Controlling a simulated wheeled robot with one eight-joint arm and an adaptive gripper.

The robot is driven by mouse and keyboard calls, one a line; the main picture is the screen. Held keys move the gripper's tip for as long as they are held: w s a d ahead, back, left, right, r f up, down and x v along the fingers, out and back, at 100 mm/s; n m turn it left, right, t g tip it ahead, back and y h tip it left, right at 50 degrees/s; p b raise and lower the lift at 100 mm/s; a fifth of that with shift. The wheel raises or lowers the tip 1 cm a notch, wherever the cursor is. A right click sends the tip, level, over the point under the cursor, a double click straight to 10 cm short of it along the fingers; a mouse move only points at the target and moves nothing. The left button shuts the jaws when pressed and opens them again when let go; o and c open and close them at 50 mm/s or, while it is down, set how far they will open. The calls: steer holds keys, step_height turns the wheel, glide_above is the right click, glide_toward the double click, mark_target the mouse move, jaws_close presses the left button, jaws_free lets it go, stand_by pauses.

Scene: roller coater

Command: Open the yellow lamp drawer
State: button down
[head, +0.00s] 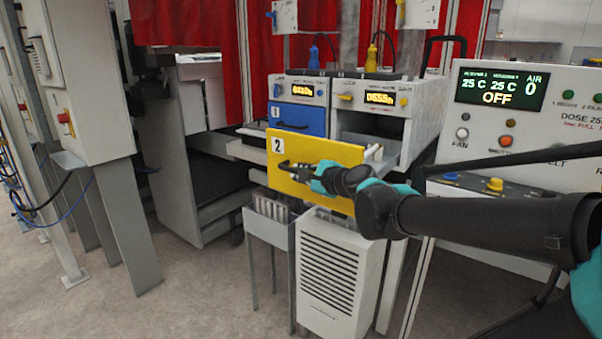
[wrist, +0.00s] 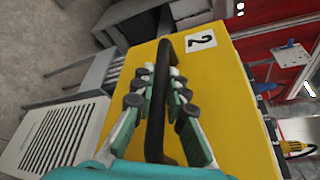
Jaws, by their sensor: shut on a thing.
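The yellow lamp drawer (head: 330,153), marked 2, stands out in front of its housing in the head view, with part of its side visible behind the front. Its yellow front (wrist: 215,90) fills the middle of the wrist view, with a black bar handle (wrist: 160,80) running along it. My gripper (wrist: 160,100) is shut on the handle, its fingers on both sides of the bar. In the head view, my gripper (head: 310,175) is at the yellow front and my wrist covers its lower right part.
The blue drawer (head: 298,118), marked 1, is beside it on the left, set farther back. A grey control panel (head: 535,135) stands close on the right of my arm. A white louvred box (head: 335,270) is below the drawer. Bare floor (head: 200,300) lies at front left.

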steer(key=c, duration=1.5)
jaws_free()
steer(key=shift+c, duration=0.2)
steer(key=v, duration=1.2)
steer(key=s+d+f+n+g+h, duration=0.1)
steer(key=s+f+n+g+h, duration=0.3)
steer(key=f, duration=0.6)
steer(key=w+d+f+n+g+y, duration=0.1)
steer(key=d+f+n, duration=0.1)
steer(key=f+n, duration=0.55)
steer(key=s+d+f+n+g+h, duration=0.1)
steer(key=s+d+f+n+h, duration=0.2)
steer(key=d+f, duration=0.2)
steer(key=s+d+f+n+g+h, duration=0.2)
steer(key=s+d+f+n+h, duration=0.1)
steer(key=f, duration=0.6)
steer(key=shift+s+d+g, duration=0.3)
steer(key=shift+s+d, duration=0.15)
steer(key=shift+d, duration=0.65)
